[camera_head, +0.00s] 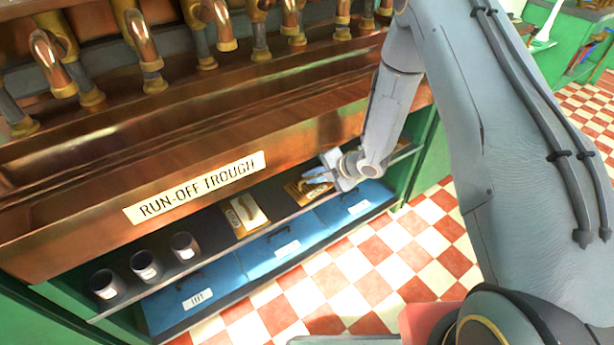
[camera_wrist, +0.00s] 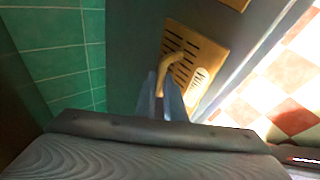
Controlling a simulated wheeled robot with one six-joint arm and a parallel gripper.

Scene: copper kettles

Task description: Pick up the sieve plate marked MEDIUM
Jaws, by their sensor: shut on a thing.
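A brass sieve plate (camera_head: 303,192) with a raised handle lies on the shelf under the trough, at its right part. It also shows in the wrist view (camera_wrist: 207,58), with dark slots. My gripper (camera_head: 322,173) is at this plate. In the wrist view its fingers (camera_wrist: 166,98) are shut on the plate's curved handle. I cannot read a size mark on this plate. A second sieve plate (camera_head: 245,214) lies to the left on the same shelf, with a pale label too small to read. An edge of another brass plate (camera_wrist: 236,3) shows at the top of the wrist view.
Three dark cups (camera_head: 145,265) stand at the shelf's left. The copper run-off trough (camera_head: 300,130) overhangs the shelf closely. Blue labelled drawer fronts (camera_head: 268,258) are below. A green tiled wall (camera_wrist: 60,55) is left of my gripper in the wrist view. The checkered floor (camera_head: 350,265) in front is clear.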

